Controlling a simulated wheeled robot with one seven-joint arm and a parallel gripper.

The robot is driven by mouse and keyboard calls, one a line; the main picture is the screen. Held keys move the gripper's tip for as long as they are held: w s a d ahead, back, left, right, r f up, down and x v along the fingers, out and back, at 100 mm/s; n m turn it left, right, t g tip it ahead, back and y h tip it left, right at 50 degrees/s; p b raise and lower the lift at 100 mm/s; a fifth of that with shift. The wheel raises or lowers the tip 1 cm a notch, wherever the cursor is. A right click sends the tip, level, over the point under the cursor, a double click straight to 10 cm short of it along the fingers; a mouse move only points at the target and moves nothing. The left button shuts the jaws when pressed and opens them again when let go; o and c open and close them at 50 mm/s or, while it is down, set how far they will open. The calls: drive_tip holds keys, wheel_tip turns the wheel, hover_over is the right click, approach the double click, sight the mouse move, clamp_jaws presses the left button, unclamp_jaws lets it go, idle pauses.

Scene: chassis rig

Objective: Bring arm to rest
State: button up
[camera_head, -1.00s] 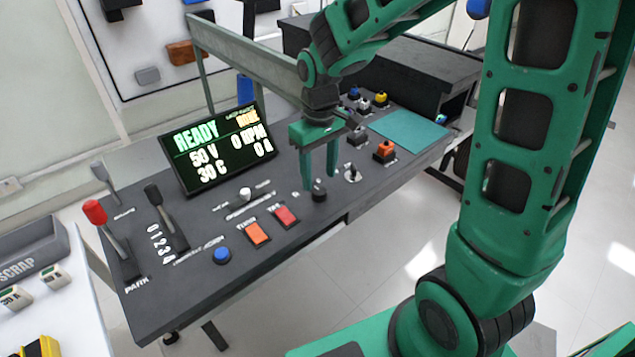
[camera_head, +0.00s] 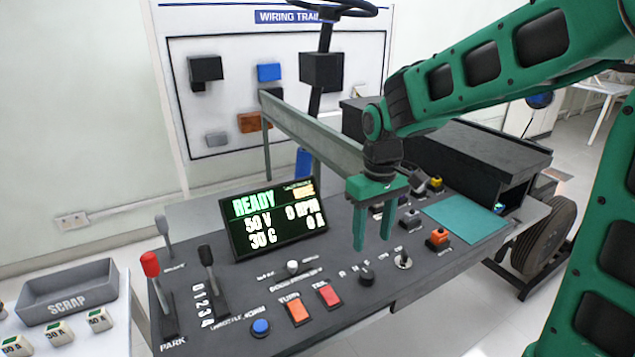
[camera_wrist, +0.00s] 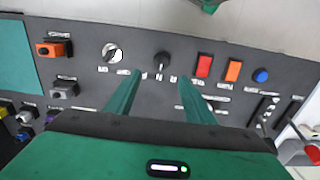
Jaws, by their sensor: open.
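My gripper (camera_head: 373,228) hangs over the dark control panel (camera_head: 222,338), its green fingers apart and empty. In the wrist view the open fingers (camera_wrist: 155,98) point toward a black rotary knob (camera_wrist: 161,62), with a gap between them. The knob also shows in the head view (camera_head: 366,275), just below the fingers. A silver key-type switch (camera_head: 403,259) stands to its right. I cannot tell the exact height of the fingertips above the panel.
A display (camera_head: 273,220) reads READY, 50 V, 30 C. A red-topped lever (camera_head: 150,264) and a black lever (camera_head: 206,256) rise at the left. A grey beam (camera_head: 310,132) passes behind my gripper. A SCRAP bin (camera_head: 70,292) sits far left.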

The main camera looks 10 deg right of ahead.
drive_tip(key=s+d+m, duration=0.5)
drive_tip(key=s+d, duration=0.4)
drive_tip(key=s, duration=0.3)
drive_tip(key=s+d+m, duration=0.5)
drive_tip(key=s+d, duration=0.3)
drive_tip(key=s, duration=0.4)
drive_tip(key=shift+d+r, duration=0.35)
drive_tip(key=shift+w+f, duration=0.25)
drive_tip(key=shift+w, duration=0.35)
